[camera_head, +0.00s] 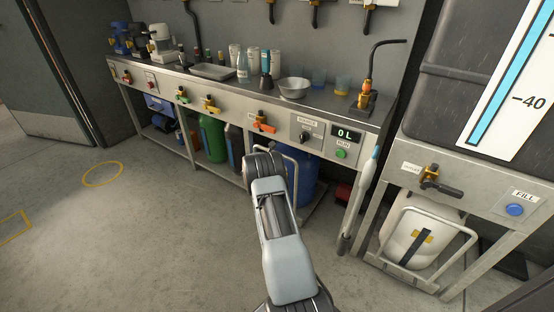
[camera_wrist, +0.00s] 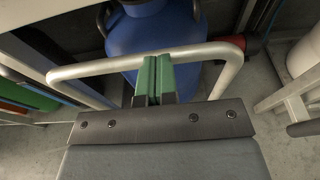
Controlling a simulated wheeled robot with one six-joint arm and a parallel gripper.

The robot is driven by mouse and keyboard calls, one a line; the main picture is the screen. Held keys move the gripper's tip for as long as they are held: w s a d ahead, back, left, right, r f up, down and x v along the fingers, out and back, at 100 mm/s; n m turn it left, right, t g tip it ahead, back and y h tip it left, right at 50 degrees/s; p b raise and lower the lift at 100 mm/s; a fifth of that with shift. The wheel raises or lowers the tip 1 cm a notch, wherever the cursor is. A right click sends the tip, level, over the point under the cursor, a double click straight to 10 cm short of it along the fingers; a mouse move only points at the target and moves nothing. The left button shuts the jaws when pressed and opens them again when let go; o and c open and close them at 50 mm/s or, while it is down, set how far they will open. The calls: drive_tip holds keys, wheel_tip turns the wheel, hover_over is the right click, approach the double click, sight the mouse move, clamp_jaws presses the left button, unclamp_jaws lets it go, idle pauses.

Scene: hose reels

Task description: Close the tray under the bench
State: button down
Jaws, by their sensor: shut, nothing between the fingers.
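A large blue container (camera_head: 303,180) stands under the bench (camera_head: 225,110), on a low tray (camera_head: 313,211) that is largely hidden by my arm. A pale tubular handle (camera_head: 291,148) rises in front of the container. In the wrist view the handle's top bar (camera_wrist: 100,67) runs across, with the blue container (camera_wrist: 160,28) behind it. My gripper (camera_wrist: 153,78) has its green fingers together and empty, at the middle of the bar and overlapping it in the picture. I cannot tell whether they touch it. My arm hides the gripper in the head view.
To the right, a steel stand holds a white canister (camera_head: 420,235) behind another tubular handle. A hanging wand (camera_head: 360,200) stands beside the bench's right leg. A green cylinder (camera_head: 211,138) is under the bench. The floor (camera_head: 120,230) at left is clear.

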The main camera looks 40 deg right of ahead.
drive_tip(key=shift+d+r, duration=0.25)
drive_tip(key=shift+r, duration=0.05)
drive_tip(key=f+p+v, duration=0.1)
drive_tip(key=p+v, duration=0.3)
drive_tip(key=v, duration=1)
drive_tip(key=s+a+r+m+g+y+p, duration=0.1)
drive_tip(key=s+a+r+m+y+p, duration=0.25)
drive_tip(key=r, duration=0.65)
drive_tip(key=s+a+r+m+g+p, duration=0.2)
drive_tip(key=s+a+r+m+p, duration=0.15)
drive_tip(key=r+p, duration=0.4)
drive_tip(key=s+a+r+m+g+y+p, duration=0.1)
drive_tip(key=s+a+r+m+p, duration=0.25)
drive_tip(key=r, duration=0.75)
drive_tip(key=s+a+r+m+t+y+p, duration=0.2)
drive_tip(key=s+a+r+m+y+p, duration=0.3)
drive_tip(key=a+r, duration=0.5)
drive_tip(key=s+a+r+m+t+y+p, duration=0.1)
drive_tip(key=s+a+r+m+y+p, duration=0.4)
drive_tip(key=s+a+r+p, duration=0.4)
wheel_tip(320, 180, up, 2)
drive_tip(key=shift+s+a+r+t+y+p, duration=0.1)
drive_tip(key=shift+s+a+t+y+p, duration=0.25)
drive_tip(key=shift+y, duration=0.2)
drive_tip(key=c, duration=1.8)
unclamp_jaws()
drive_tip(key=shift+w, duration=0.1)
